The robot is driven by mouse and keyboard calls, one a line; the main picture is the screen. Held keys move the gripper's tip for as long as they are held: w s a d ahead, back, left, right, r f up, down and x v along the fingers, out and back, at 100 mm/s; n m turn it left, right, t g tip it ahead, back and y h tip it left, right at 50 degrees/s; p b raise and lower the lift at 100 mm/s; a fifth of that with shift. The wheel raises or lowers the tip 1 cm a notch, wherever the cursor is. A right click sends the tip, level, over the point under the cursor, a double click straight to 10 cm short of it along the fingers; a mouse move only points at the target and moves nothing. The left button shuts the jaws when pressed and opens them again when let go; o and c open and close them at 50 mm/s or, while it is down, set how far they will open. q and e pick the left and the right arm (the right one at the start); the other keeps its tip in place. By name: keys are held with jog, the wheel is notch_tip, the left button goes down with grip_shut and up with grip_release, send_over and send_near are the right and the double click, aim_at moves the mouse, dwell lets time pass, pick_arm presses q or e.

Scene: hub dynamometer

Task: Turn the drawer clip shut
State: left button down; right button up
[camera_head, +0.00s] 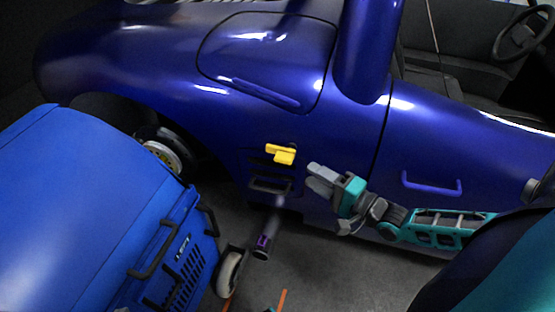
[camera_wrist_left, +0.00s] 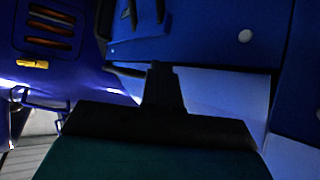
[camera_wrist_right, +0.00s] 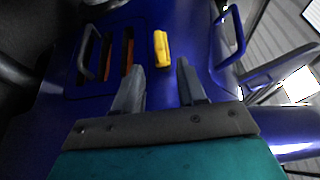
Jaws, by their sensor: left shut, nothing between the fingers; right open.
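The yellow drawer clip (camera_head: 281,153) is on the side of the dark blue car body, just above a slotted drawer front with a dark handle (camera_head: 270,187). In the right wrist view the clip (camera_wrist_right: 161,48) stands out from the panel beside the slots, roughly parallel to the drawer handle (camera_wrist_right: 82,55). My right gripper (camera_head: 315,178) is open and empty, to the right of the clip and apart from it. The right wrist view shows the clip beyond and between its fingertips (camera_wrist_right: 155,72). My left gripper (camera_wrist_left: 160,67) is shut and empty, with the clip (camera_wrist_left: 32,64) far to its left.
A blue wheeled cabinet (camera_head: 90,210) with black handles fills the left side, close to the car. Another blue handle (camera_head: 431,186) sticks out of the car body at right. A dark cylinder (camera_head: 265,238) juts out below the drawer. Grey floor shows below.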

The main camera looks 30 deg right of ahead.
aim_at(286, 157)
jog(key=b+x, duration=0.2)
jog(key=x, duration=0.7)
jog(key=shift+w+a+f+b, duration=0.1)
jog(key=shift+w+b, duration=0.2)
jog(key=shift+b, duration=0.05)
jog(key=shift+x, duration=0.75)
pick_arm(q)
jog(key=shift+w+d+f+h, duration=0.25)
jog(key=shift+d+f+h, duration=0.05)
jog(key=shift+d+f, duration=0.3)
